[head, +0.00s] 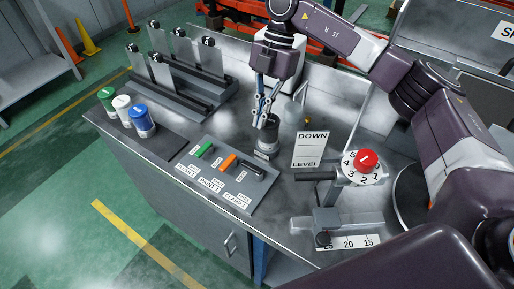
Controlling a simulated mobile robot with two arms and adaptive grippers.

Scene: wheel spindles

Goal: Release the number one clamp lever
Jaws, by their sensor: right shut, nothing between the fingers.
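A grey lever panel (213,193) lies on the bench front with a green lever (204,150), an orange lever (227,161) and a black lever (251,168). The label (236,199) before the black lever seems to read CLAMP 1, but the print is small. My right gripper (263,121) points down, shut and empty, behind and slightly right of the black lever. It is at a dark upright cylinder (267,144); I cannot tell whether they touch. My left gripper is not in view.
Green, white and blue canisters (143,124) stand at the left edge. A rack (196,92) with upright plates is behind. A DOWN/LEVEL sign (310,149), a numbered dial with a red knob (367,160) and a sliding scale (346,222) are at right.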

